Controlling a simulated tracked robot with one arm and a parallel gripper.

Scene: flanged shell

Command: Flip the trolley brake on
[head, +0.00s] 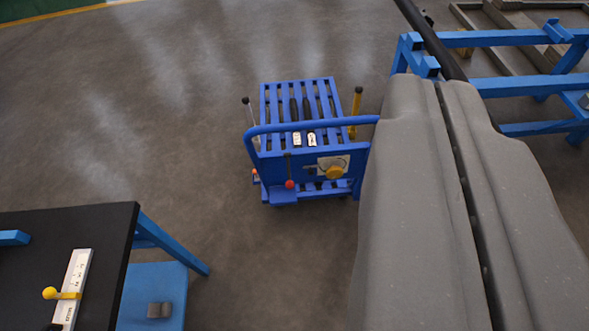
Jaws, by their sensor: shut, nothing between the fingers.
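The blue slatted trolley (272,160) stands on the floor near the middle of the view, its push rail toward me. On its near panel a dark lever with a red ball (290,184) hangs down. To its right a round yellow knob (335,172) sits over a white marked plate (325,161). A smaller red tip (254,172) shows at the left side. I cannot tell which of these is the brake. My gripper (437,83), with large grey fingers, is shut and empty at the right, apart from the trolley and much nearer the camera.
A black-topped bench (100,235) with a yellow-handled white plate (74,280) stands at lower left. A blue trestle (500,38) and a dark rod (428,35) are behind my gripper. Floor (270,265) is clear in front and left of the trolley.

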